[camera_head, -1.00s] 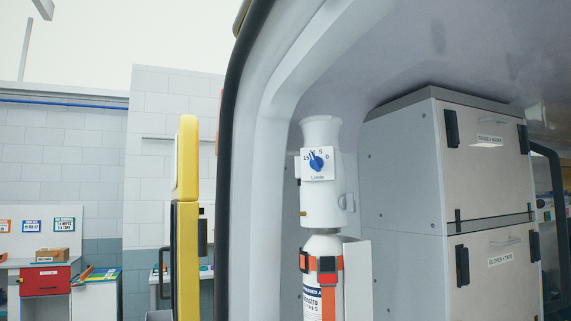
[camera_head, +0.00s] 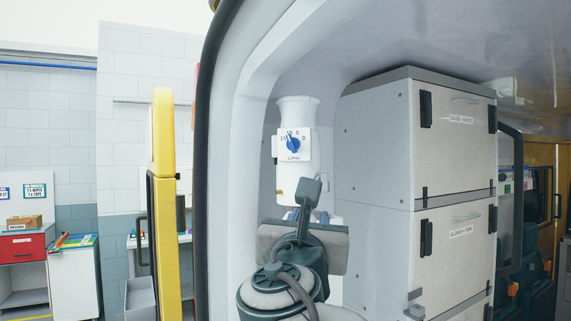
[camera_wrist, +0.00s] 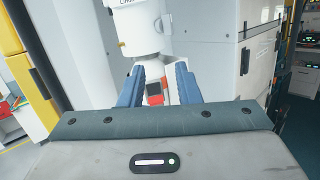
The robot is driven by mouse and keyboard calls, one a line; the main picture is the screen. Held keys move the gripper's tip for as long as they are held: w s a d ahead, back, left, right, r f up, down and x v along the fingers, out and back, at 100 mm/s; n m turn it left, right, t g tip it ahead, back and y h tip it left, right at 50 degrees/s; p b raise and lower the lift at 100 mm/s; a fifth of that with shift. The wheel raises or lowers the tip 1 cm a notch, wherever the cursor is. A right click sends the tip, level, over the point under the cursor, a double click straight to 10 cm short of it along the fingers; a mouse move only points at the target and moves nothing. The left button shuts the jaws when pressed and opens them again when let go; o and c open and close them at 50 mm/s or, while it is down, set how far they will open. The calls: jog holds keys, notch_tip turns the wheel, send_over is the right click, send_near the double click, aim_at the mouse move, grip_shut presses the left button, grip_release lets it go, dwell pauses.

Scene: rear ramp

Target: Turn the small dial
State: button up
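The small blue dial (camera_head: 292,144) sits on a white plate with numbers around it, on the front of a white cylinder-top unit (camera_head: 297,184) inside the vehicle's rear opening. My gripper (camera_head: 311,192) is in front of and below the dial, apart from it, and hides the lower part of the unit and the bottle. In the wrist view my gripper's two blue fingers (camera_wrist: 156,82) stand apart with nothing between them touching. Beyond them show the white unit (camera_wrist: 138,30) and an orange-red strap buckle (camera_wrist: 155,90). The dial itself is out of the wrist view.
A grey cabinet with latched doors (camera_head: 456,150) stands close to the right of the dial unit. The vehicle's door frame (camera_head: 212,150) and a yellow door edge (camera_head: 163,200) are to the left. The space directly before the dial is clear.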

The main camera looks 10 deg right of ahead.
aim_at(291, 143)
jog(key=a+r+n+t+y, duration=0.2)
jog(key=a+r+n+t, duration=0.15)
jog(key=r+n, duration=0.35)
jog(key=shift+g, duration=0.25)
jog(key=p+x, duration=0.1)
jog(key=x, duration=0.3)
jog(key=p+x, duration=0.2)
jog(key=x, duration=0.3)
jog(key=p+x, duration=0.1)
jog(key=x, duration=0.3)
jog(key=shift+w+d+r+p, duration=0.1)
jog(key=shift+w+d+p, duration=0.05)
jog(key=shift+d+p, duration=0.3)
jog(key=shift+d+r, duration=0.15)
jog(key=shift+r, duration=0.05)
jog(key=shift+a, duration=0.4)
grip_shut()
